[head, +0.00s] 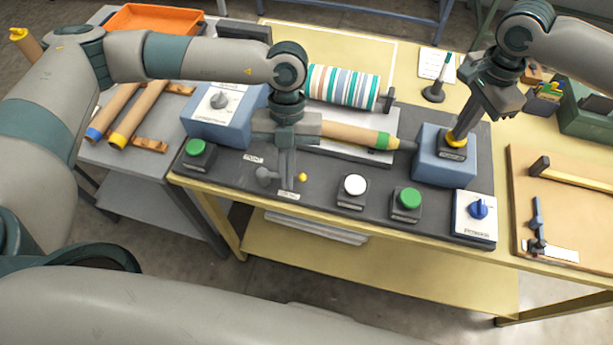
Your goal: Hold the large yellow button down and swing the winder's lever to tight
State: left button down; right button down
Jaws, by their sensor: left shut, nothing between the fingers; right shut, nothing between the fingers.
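The large yellow button (456,142) sits in a dark housing on top of a blue block at the right end of the machine. My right gripper (459,133) is shut and points down, with its tips at the button, apparently touching it; they hide part of it. A grey lever-like part with a round knob (265,177) lies low on the dark base, between two small white labels. My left gripper (287,184) is shut and points down just right of that knob. Whether they touch, and which position the lever has, I cannot tell. The label print is too small to read.
A striped roll (343,87) and a wooden roller (350,134) lie behind my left gripper. Green buttons (407,199), a white button (355,185) and a blue knob (479,208) line the front. A small yellow piece (302,177) is beside the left fingers.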

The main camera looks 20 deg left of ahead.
pick_arm(q)
jog(key=shift+w+a+f, duration=0.1)
jog(key=shift+w+f, duration=0.05)
jog(key=shift+w, duration=0.15)
pick_arm(e)
jog(key=shift+s+f, duration=0.25)
jog(key=shift+f, duration=0.1)
pick_arm(q)
jog(key=shift+w+n+h, duration=0.3)
jog(key=shift+w+n, duration=0.1)
jog(key=shift+n, duration=0.4)
jog(key=shift+w+a+n+t+h, duration=0.15)
jog(key=shift+w+n+t+h, duration=0.3)
jog(key=shift+n, duration=0.65)
jog(key=w+n, duration=0.1)
jog(key=n, duration=0.1)
jog(key=w+a+n+h, duration=0.1)
jog(key=n, duration=0.1)
jog(key=shift+w+a+t, duration=0.1)
jog(key=shift+t, duration=0.15)
jog(key=n, duration=0.2)
jog(key=w+a+n+t, duration=0.1)
jog(key=a+n, duration=0.1)
jog(key=n, duration=0.1)
jog(key=shift+w+a+n+t+h, duration=0.15)
jog(key=shift+w+n+t+h, duration=0.15)
jog(key=shift+w+t+h, duration=0.1)
jog(key=shift+w+a, duration=0.15)
jog(key=shift+a, duration=0.55)
jog(key=shift+s, duration=0.8)
